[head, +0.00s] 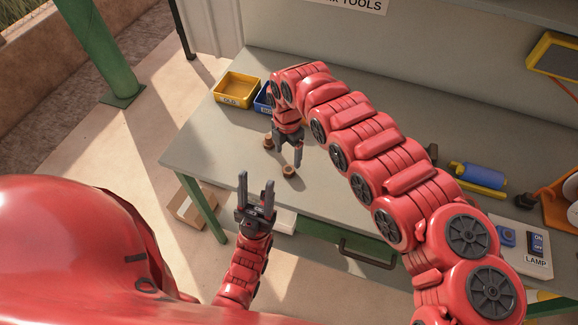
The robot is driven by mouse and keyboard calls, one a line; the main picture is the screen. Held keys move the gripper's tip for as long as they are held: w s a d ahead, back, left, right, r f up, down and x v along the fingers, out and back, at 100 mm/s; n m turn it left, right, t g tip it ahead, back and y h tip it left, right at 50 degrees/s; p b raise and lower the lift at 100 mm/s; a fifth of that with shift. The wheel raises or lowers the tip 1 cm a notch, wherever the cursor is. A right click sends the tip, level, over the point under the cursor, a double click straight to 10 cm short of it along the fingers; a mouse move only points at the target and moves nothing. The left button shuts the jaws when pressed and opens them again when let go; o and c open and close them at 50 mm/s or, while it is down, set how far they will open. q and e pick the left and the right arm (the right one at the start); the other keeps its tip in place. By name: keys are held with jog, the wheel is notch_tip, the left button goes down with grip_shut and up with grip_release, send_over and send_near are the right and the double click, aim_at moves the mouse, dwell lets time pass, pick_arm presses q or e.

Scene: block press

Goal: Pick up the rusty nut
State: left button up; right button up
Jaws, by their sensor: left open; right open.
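Two small brownish nuts are on the grey workbench (330,195) in the head view. One nut (289,171) lies just below my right gripper's fingertips. The other nut (268,141) stands left of that gripper, close to its finger. Both look brown, and I cannot tell which one is rustier. My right gripper (288,157) points down over the bench, open, with nothing seen between its fingers. My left gripper (256,184) is open and empty, fingers pointing up, in front of the bench's near edge.
A yellow bin (236,88) labelled OLD stands at the bench's back left, with a blue bin (262,98) beside it, partly hidden by my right arm. A blue cylinder (484,175) and a lamp switch (537,243) are at right. A cardboard box (190,208) sits below the bench.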

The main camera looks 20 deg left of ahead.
aim_at(289, 169)
jog(key=shift+f, duration=0.9)
jog(key=shift+f+p, duration=0.5)
jog(key=shift+p, duration=0.05)
notch_tip(289, 169, down, 3)
jog(key=shift+f+p, duration=0.15)
jog(key=shift+p, duration=0.15)
jog(key=shift+w+d+f, duration=0.1)
jog(key=shift+d+f, duration=0.05)
jog(key=shift+f, duration=0.5)
jog(key=shift+r, duration=0.1)
grip_shut()
